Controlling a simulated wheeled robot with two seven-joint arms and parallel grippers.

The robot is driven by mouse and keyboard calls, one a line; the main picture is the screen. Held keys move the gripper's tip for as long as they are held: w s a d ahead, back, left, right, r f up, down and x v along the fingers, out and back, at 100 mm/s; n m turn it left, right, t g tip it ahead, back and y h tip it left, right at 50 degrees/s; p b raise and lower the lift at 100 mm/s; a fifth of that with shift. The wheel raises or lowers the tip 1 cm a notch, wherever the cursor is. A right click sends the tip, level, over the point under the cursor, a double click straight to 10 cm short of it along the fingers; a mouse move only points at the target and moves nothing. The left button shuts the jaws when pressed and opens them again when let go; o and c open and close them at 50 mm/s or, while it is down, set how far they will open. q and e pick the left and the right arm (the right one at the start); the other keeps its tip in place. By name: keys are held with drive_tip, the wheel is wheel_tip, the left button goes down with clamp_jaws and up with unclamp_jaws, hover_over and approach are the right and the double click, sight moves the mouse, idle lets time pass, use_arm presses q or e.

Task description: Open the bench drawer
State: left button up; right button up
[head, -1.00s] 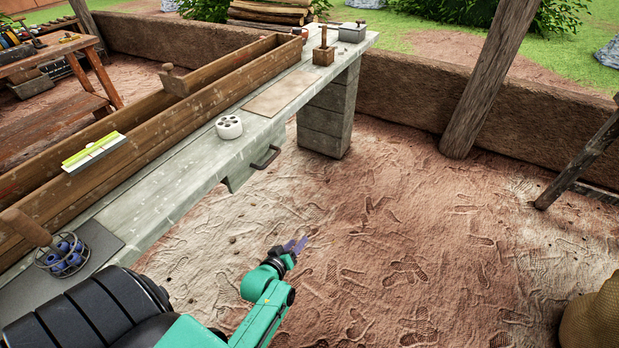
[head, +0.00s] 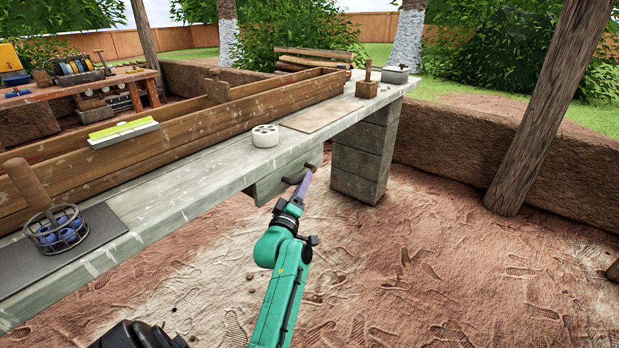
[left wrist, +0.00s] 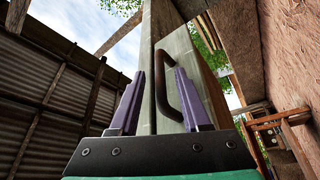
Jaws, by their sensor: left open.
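The bench drawer (head: 268,188) is a grey-green wooden box front under the edge of the long bench (head: 190,182). It looks closed or nearly so; I cannot tell exactly. Its dark curved handle (left wrist: 163,85) shows in the left wrist view between the two purple fingers, and partly in the head view (head: 291,180). My left gripper (head: 304,184) is at the handle in the head view. In the left wrist view my left gripper (left wrist: 158,98) is open, its fingers apart on either side of the handle. Whether a finger touches the handle is unclear. My right gripper is out of view.
A block pillar (head: 360,160) stands just right of the drawer. The dirt floor in front is clear.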

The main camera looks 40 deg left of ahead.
use_arm(q)
drive_tip(key=x, duration=0.4)
drive_tip(key=shift+w+a, duration=0.1)
drive_tip(key=shift+w, duration=0.1)
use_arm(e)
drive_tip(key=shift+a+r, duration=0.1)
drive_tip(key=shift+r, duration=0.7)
use_arm(q)
clamp_jaws()
idle(0.4)
